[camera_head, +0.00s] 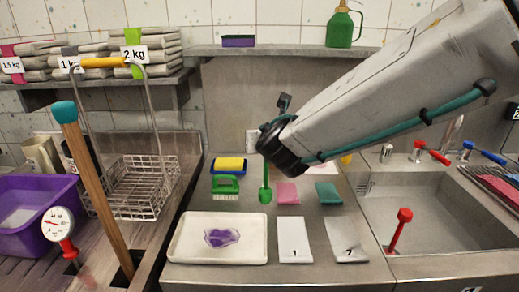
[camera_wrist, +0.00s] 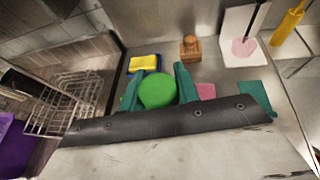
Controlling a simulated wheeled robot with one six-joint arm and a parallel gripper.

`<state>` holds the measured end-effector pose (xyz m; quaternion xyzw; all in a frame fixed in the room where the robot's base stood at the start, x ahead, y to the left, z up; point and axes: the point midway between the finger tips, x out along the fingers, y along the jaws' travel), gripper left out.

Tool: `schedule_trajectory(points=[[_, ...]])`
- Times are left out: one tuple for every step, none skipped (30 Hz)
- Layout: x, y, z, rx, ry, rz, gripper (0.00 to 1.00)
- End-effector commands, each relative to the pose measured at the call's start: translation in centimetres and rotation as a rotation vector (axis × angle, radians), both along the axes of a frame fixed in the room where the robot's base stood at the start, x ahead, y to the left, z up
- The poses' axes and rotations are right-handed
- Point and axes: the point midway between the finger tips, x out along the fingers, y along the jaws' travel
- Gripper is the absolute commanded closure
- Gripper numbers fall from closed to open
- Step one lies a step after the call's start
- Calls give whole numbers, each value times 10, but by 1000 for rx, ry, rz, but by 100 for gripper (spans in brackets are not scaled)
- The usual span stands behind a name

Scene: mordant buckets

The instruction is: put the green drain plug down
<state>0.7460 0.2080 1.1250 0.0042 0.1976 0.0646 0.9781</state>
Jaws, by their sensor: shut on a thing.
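The green drain plug (camera_head: 265,196) hangs below the end of my arm in the head view, its thin stem upright and its rounded end low. In the wrist view it shows as a round green disc (camera_wrist: 158,91) between the two teal fingers of my gripper (camera_wrist: 159,74), which is shut on it. In the head view my forearm hides the fingers. The plug appears over the steel counter (camera_head: 205,200), between the green brush and a pink packet; I cannot tell whether it touches the counter.
A white tray (camera_head: 179,246) with a purple patch and two white cards stand in front. The green brush (camera_head: 225,185) and yellow sponge (camera_head: 230,164) are left of the plug. Pink (camera_head: 288,193) and teal (camera_head: 328,192) packets lie right. The sink (camera_head: 440,215) holds a red-handled plug (camera_head: 400,226).

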Motion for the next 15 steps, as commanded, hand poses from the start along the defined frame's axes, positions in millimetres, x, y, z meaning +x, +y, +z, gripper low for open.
schedule_trajectory(points=[[9, 6, -2, 0, 1, 0, 100], [13, 9, -2, 0, 1, 0, 100], [18, 12, -2, 0, 0, 0, 100], [20, 14, -3, 0, 0, 0, 100], [23, 15, -2, 1, 0, 0, 100], [25, 16, -2, 1, -1, 0, 100], [26, 17, -2, 1, -1, 0, 100], [28, 18, -3, 1, 0, 0, 100], [32, 21, -4, 1, 0, -1, 100], [35, 23, -4, 1, 0, -1, 100], [35, 22, -10, -2, 2, 0, 100], [34, 22, -18, -3, 4, -1, 100], [34, 22, -23, -3, 5, -1, 100], [34, 21, -27, -4, 4, -1, 100], [34, 21, -32, -3, 2, -1, 100]])
